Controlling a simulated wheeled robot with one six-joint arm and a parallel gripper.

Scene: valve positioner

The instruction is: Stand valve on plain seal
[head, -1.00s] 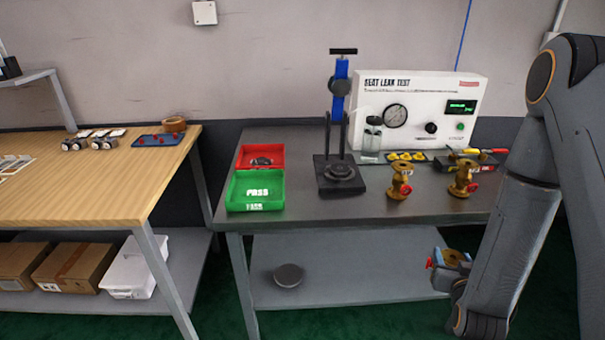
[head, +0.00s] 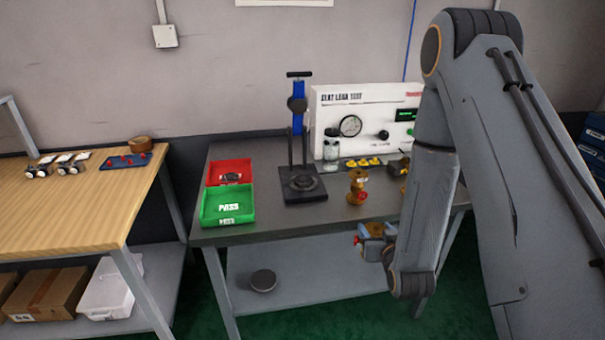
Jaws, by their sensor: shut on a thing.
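My gripper (head: 379,246) is shut on a brass valve (head: 374,229) with a red part at its left side, held in front of the grey bench's front edge. The held valve is partly hidden by the gripper. The test stand (head: 303,183) has a dark base with a round dark seat between upright posts, under a blue column. I cannot tell from here whether this seat is the plain seal. The held valve is apart from the stand, to its right and nearer to me.
Another brass valve (head: 357,188) stands on the grey bench (head: 262,213), with one more partly hidden behind my arm. A green PASS tray (head: 228,206) and a red tray (head: 230,172) lie left of the stand. The leak test panel (head: 362,115) stands behind.

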